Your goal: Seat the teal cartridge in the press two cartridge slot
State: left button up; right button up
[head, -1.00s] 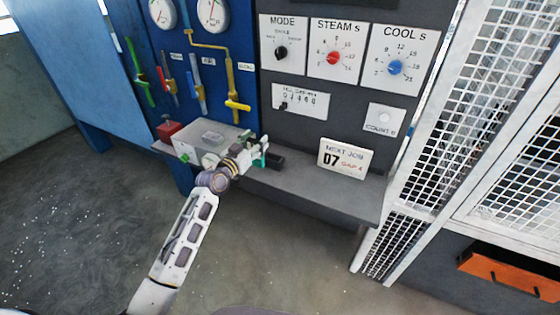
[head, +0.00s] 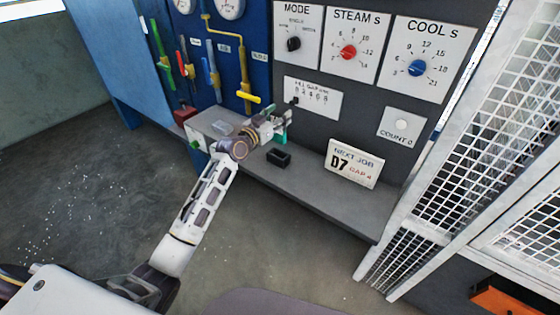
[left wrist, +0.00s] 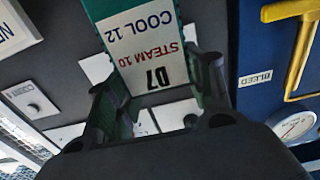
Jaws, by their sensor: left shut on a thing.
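My left gripper (head: 279,121) is shut on the teal cartridge (head: 288,121), held in front of the dark panel above the shelf. In the left wrist view the cartridge (left wrist: 142,40) sits between the two fingers (left wrist: 160,108). Its white label reads D7, STEAM 10 and COOL 12, upside down in that view. A small black open-topped block (head: 278,157), which looks like the cartridge slot, stands on the shelf just below the gripper. The cartridge is apart from it. My right gripper is in neither view.
The grey shelf (head: 330,200) carries a NEXT JOB D7 sign (head: 354,163) to the right. A light grey box (head: 205,128) stands to the left, partly behind my arm. Dials are on the panel above, and a mesh fence (head: 470,140) is at right.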

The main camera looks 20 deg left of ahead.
aim_at(277, 140)
pick_arm(q)
notch_tip(277, 140, down, 5)
jog(key=shift+f, duration=0.6)
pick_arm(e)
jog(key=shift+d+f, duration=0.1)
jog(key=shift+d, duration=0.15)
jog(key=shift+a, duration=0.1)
pick_arm(q)
jog(key=shift+f, duration=0.6)
jog(key=shift+f+b, duration=0.55)
jog(key=shift+f, duration=0.75)
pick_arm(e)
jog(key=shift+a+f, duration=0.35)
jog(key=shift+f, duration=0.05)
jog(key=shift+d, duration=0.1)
